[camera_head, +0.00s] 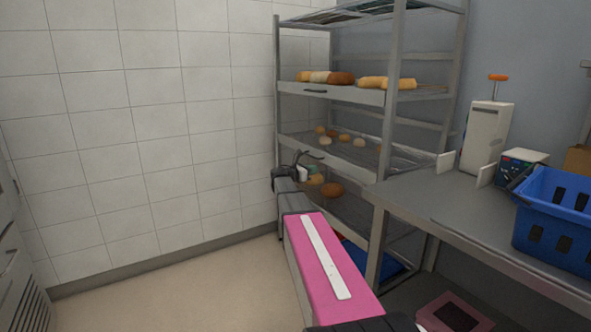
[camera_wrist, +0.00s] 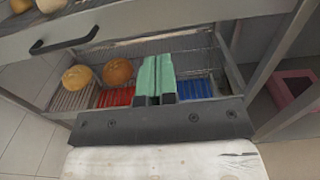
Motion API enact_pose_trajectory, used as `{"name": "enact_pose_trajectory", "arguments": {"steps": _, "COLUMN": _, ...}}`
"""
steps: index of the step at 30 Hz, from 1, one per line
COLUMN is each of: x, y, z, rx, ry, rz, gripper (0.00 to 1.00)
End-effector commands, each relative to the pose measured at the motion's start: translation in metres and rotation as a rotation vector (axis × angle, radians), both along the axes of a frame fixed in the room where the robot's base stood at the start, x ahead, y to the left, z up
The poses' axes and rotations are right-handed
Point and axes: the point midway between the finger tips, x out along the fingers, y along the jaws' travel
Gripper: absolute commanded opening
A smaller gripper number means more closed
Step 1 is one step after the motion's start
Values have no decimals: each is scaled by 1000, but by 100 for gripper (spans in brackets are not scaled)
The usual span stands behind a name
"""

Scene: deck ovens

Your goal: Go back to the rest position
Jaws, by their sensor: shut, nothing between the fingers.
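My gripper (camera_wrist: 156,78) is shut and empty, its two green fingers side by side in the wrist view. In the head view my arm reaches forward to the bread rack, and my gripper (camera_head: 313,170) shows small and partly hidden at its end. The metal rack (camera_head: 279,110) holds bread on several levels. My gripper is in front of the rack's lower part. In the wrist view a yellowish round loaf (camera_wrist: 77,77) and an orange-brown round loaf (camera_wrist: 117,71) lie left of the fingers. I cannot tell how far the fingers are from the rack.
A grey worktable (camera_head: 437,207) stands at the right, close to my arm, with a blue crate (camera_head: 553,222) and a white dispenser (camera_head: 486,138) on it. A pink-rimmed box (camera_head: 455,312) is underneath. The tiled wall (camera_head: 130,120) is left; the floor (camera_head: 190,290) before it is clear.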

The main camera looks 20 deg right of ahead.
Motion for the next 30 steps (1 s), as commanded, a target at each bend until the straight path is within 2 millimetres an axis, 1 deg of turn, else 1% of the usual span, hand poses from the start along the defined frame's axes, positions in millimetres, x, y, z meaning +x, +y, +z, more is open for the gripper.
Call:
{"name": "enact_pose_trajectory", "arguments": {"steps": 3, "x": -1, "y": 2, "z": -1, "rx": 4, "ry": -2, "rz": 0, "gripper": 0}}
{"name": "enact_pose_trajectory", "arguments": {"steps": 5, "x": -5, "y": 3, "z": -5, "rx": 22, "ry": -16, "rz": 0, "gripper": 0}}
{"name": "enact_pose_trajectory", "arguments": {"steps": 8, "x": -19, "y": 11, "z": -22, "rx": 96, "ry": -70, "rz": -4, "gripper": 0}}
{"name": "enact_pose_trajectory", "arguments": {"steps": 11, "x": -44, "y": 26, "z": -54, "rx": 233, "ry": -169, "rz": -23, "gripper": 0}}
{"name": "enact_pose_trajectory", "arguments": {"steps": 12, "x": -56, "y": 34, "z": -69, "rx": 301, "ry": -220, "rz": -37, "gripper": 0}}
{"name": "enact_pose_trajectory", "arguments": {"steps": 14, "x": -76, "y": 48, "z": -92, "rx": 411, "ry": -301, "rz": -68, "gripper": 0}}
{"name": "enact_pose_trajectory", "arguments": {"steps": 15, "x": -89, "y": 58, "z": -108, "rx": 486, "ry": -355, "rz": -95, "gripper": 0}}
{"name": "enact_pose_trajectory", "arguments": {"steps": 17, "x": -111, "y": 75, "z": -132, "rx": 601, "ry": -439, "rz": -148, "gripper": 0}}
{"name": "enact_pose_trajectory", "arguments": {"steps": 18, "x": -126, "y": 87, "z": -147, "rx": 677, "ry": -495, "rz": -190, "gripper": 0}}
{"name": "enact_pose_trajectory", "arguments": {"steps": 20, "x": -149, "y": 107, "z": -170, "rx": 789, "ry": -578, "rz": -265, "gripper": 0}}
{"name": "enact_pose_trajectory", "arguments": {"steps": 21, "x": -165, "y": 121, "z": -184, "rx": 862, "ry": -633, "rz": -322, "gripper": 0}}
{"name": "enact_pose_trajectory", "arguments": {"steps": 23, "x": -190, "y": 142, "z": -204, "rx": 964, "ry": -710, "rz": -419, "gripper": 0}}
{"name": "enact_pose_trajectory", "arguments": {"steps": 24, "x": -206, "y": 156, "z": -215, "rx": 1028, "ry": -760, "rz": -490, "gripper": 0}}
{"name": "enact_pose_trajectory", "arguments": {"steps": 26, "x": -230, "y": 180, "z": -231, "rx": 1116, "ry": -830, "rz": -607, "gripper": 0}}
{"name": "enact_pose_trajectory", "arguments": {"steps": 27, "x": -247, "y": 195, "z": -240, "rx": 1169, "ry": -875, "rz": -690, "gripper": 0}}
{"name": "enact_pose_trajectory", "arguments": {"steps": 29, "x": -270, "y": 216, "z": -251, "rx": 1236, "ry": -935, "rz": -820, "gripper": 0}}
{"name": "enact_pose_trajectory", "arguments": {"steps": 30, "x": -284, "y": 231, "z": -257, "rx": 1272, "ry": -969, "rz": -906, "gripper": 0}}
